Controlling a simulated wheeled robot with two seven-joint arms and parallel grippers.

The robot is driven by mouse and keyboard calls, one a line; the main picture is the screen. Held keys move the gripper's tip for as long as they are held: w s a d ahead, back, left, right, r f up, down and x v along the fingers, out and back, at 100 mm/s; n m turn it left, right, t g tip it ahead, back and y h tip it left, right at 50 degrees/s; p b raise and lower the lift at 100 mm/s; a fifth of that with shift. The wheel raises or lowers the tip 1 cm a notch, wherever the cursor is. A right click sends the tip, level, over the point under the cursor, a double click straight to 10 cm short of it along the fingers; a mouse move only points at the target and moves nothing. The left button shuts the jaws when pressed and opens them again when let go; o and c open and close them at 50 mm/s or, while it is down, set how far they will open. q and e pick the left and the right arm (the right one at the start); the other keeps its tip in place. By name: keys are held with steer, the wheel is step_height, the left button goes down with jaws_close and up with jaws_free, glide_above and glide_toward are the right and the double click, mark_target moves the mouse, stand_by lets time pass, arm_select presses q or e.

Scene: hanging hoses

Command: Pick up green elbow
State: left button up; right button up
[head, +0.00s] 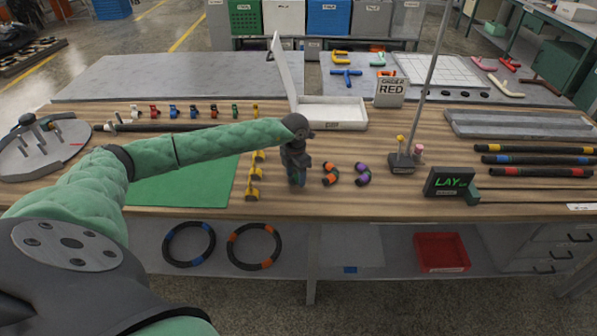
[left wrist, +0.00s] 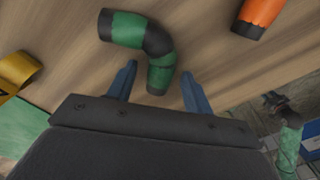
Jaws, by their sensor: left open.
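The green elbow (left wrist: 159,42) is a bent tube with black ends, lying on the wooden table in the left wrist view. My left gripper (left wrist: 157,78) is open, with its two blue fingers apart. In that view the elbow's lower end shows between the fingers, and its other end reaches up and left. I cannot tell how far above the table the fingertips are. In the head view my left gripper (head: 297,180) points down at the front of the table and hides the elbow. My right gripper is not in view.
An orange elbow (head: 330,174) and a purple elbow (head: 363,174) lie just right of my left gripper. Yellow clips (head: 255,172) stand to its left beside the green mat (head: 185,185). Behind is a white box (head: 332,113) with a raised lid. A stand (head: 402,163) with a tall pole is farther right.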

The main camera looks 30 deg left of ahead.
arm_select(q)
steer(key=shift+f, duration=0.15)
steer(key=c, duration=1.1)
